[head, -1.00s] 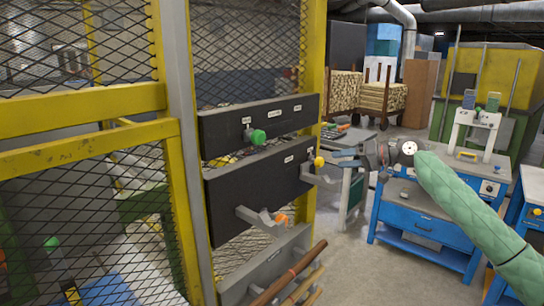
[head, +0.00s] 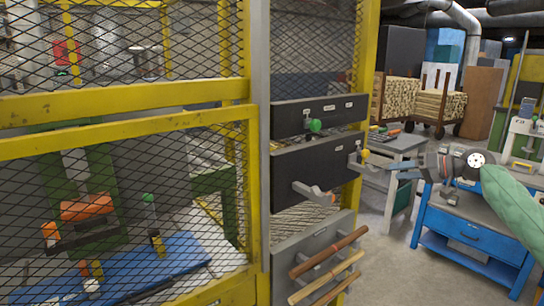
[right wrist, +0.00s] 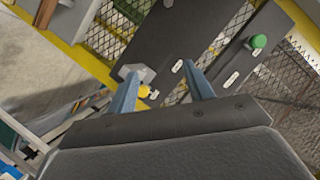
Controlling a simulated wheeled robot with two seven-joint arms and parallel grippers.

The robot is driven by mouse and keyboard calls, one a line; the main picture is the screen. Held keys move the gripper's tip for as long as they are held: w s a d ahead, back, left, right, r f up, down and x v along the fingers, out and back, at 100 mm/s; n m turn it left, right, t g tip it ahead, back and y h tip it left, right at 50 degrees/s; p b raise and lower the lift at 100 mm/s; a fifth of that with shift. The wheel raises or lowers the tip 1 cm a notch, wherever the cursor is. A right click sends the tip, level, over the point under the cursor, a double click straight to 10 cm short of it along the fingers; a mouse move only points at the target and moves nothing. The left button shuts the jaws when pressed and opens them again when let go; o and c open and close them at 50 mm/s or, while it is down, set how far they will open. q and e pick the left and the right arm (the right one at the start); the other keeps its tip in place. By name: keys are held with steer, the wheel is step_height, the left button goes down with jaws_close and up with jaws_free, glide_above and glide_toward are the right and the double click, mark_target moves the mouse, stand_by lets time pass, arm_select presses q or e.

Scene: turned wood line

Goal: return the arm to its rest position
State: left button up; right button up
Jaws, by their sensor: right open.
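My right gripper (head: 405,168) shows at the right of the head view, on an arm in a green quilted sleeve (head: 512,205). It is open and its jaws are empty. Its fingers point left toward a dark panel (head: 315,165) with a grey hook and a yellow knob (head: 364,154). In the right wrist view the two blue-grey fingers (right wrist: 160,92) stand apart, with the yellow knob (right wrist: 144,91) beside the left finger. I cannot tell whether that finger touches it. My left gripper is out of view.
A yellow-framed mesh fence (head: 120,110) fills the left. A green knob (head: 315,125) sits on the upper panel (head: 290,118). Wooden rods (head: 325,265) rest on hooks below. A blue workbench (head: 460,230) stands at the right. Bare floor shows between bench and panels.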

steer(key=s+a+f+n+h, duration=0.1)
steer(key=s+a+f+h, duration=0.4)
steer(key=f, duration=0.5)
steer(key=s+a+f+h, duration=0.2)
steer(key=s+f+h, duration=0.3)
steer(key=f, duration=0.5)
steer(key=s+a+f+n+h, duration=0.1)
steer(key=s+a+f+h, duration=0.25)
steer(key=s+f, duration=0.5)
steer(key=s+a+f+g+y, duration=0.1)
steer(key=s+a+f, duration=0.3)
steer(key=s+f, duration=0.5)
steer(key=s+a+f+m+g+y, duration=0.1)
steer(key=s+a+f+g, duration=0.2)
steer(key=s+f, duration=0.6)
steer(key=s+a+f+m+g+y, duration=0.1)
steer(key=s+a+f, duration=0.3)
steer(key=s+f, duration=0.4)
steer(key=s+g, duration=0.1)
steer(key=s, duration=0.6)
steer(key=shift+s+a+f+g, duration=0.35)
steer(key=shift+a+f+g, duration=0.05)
